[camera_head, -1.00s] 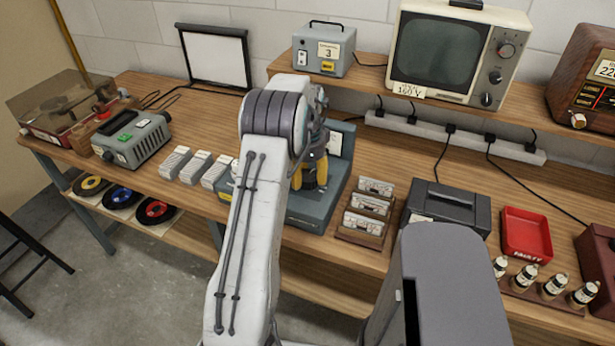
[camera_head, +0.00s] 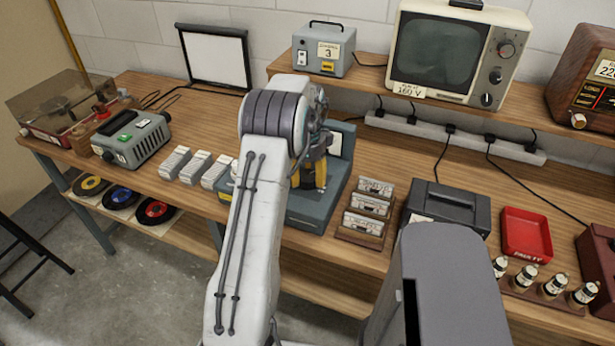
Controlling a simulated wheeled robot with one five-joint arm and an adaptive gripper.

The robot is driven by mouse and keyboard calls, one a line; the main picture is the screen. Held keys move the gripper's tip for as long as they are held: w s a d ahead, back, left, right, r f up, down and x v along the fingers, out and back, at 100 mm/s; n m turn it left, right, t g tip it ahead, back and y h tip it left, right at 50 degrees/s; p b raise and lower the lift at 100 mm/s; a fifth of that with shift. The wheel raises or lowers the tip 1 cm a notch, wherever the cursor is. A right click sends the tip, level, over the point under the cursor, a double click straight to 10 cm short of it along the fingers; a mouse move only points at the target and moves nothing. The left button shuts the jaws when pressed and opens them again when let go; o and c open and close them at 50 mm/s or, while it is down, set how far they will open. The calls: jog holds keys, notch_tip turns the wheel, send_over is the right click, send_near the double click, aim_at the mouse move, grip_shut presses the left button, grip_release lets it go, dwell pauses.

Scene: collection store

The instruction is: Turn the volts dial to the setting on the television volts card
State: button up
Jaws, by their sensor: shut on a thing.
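The television volts card (camera_head: 408,90) stands at the lower left of the television (camera_head: 440,52) and reads 160 V. A blue-grey bench unit (camera_head: 308,218) with a raised back panel (camera_head: 341,140) sits mid-bench, partly covered by my arm. My gripper (camera_head: 313,184), with yellow-and-dark fingers, points down onto the unit's top and is shut on the volts dial there. The dial itself, its pointer and its scale are hidden behind the fingers and arm, so its setting cannot be read.
Grey-white blocks (camera_head: 195,167) lie left of the unit. A rack of meter-like cards (camera_head: 367,208), a dark box (camera_head: 446,207) and a red tray (camera_head: 526,233) stand to its right.

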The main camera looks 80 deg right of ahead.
aim_at(308, 175)
jog(key=o, duration=1.2)
jog(key=shift+o, duration=0.2)
notch_tip(308, 175, up, 12)
dwell(0.7)
